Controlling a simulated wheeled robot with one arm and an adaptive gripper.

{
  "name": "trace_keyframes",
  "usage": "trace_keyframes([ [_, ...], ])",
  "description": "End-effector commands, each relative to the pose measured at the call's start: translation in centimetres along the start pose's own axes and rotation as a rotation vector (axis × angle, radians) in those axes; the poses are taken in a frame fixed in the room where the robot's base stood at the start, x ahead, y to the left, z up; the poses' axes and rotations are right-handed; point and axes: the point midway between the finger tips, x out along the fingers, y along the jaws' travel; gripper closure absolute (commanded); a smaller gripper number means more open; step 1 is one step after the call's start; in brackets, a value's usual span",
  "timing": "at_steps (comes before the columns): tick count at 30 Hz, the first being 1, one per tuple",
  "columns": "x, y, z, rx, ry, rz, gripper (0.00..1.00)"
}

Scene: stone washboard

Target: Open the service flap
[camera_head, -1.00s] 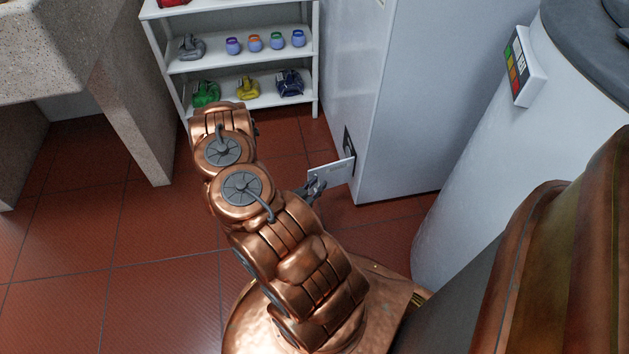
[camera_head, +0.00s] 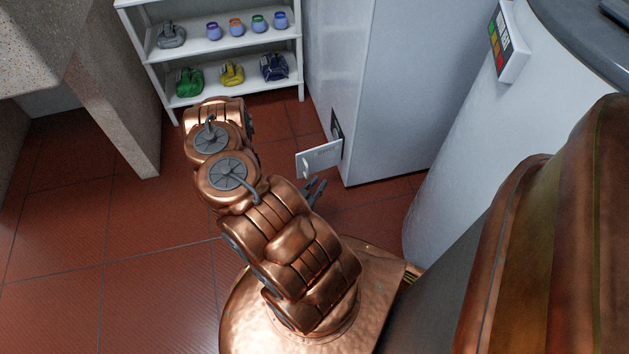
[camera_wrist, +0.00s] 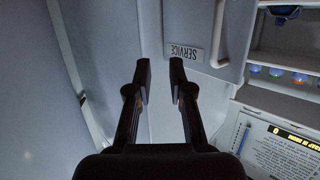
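The service flap (camera_head: 318,158) is a small white panel with a pale handle (camera_head: 306,168). It stands swung out from the lower side of the tall white cabinet (camera_head: 385,95), with a dark opening (camera_head: 336,128) behind its hinge side. In the wrist view the flap's SERVICE label (camera_wrist: 185,52) is upside down, with the curved handle (camera_wrist: 219,38) to its right. My gripper (camera_head: 316,189) is just below the flap in the head view, apart from the handle. In the wrist view my gripper (camera_wrist: 160,78) is open, with nothing between its fingers.
A white shelf rack (camera_head: 215,60) with small jars and bags stands behind. A white rounded tank (camera_head: 470,150) is at right, a stone basin (camera_head: 115,90) at left. A printed notice (camera_wrist: 278,150) shows in the wrist view. Red tiled floor (camera_head: 110,250) is clear at left.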

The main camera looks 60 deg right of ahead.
Motion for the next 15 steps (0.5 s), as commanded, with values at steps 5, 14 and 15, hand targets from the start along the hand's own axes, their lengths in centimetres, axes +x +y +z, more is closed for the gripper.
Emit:
trace_keyframes([
  [5,-0.5,0.9,0.1,0.0,-0.002,0.002,0.79],
  [14,-0.8,1.7,0.2,-0.002,-0.003,0.004,0.79],
  [15,-0.8,1.7,0.2,-0.003,-0.004,0.005,0.79],
])
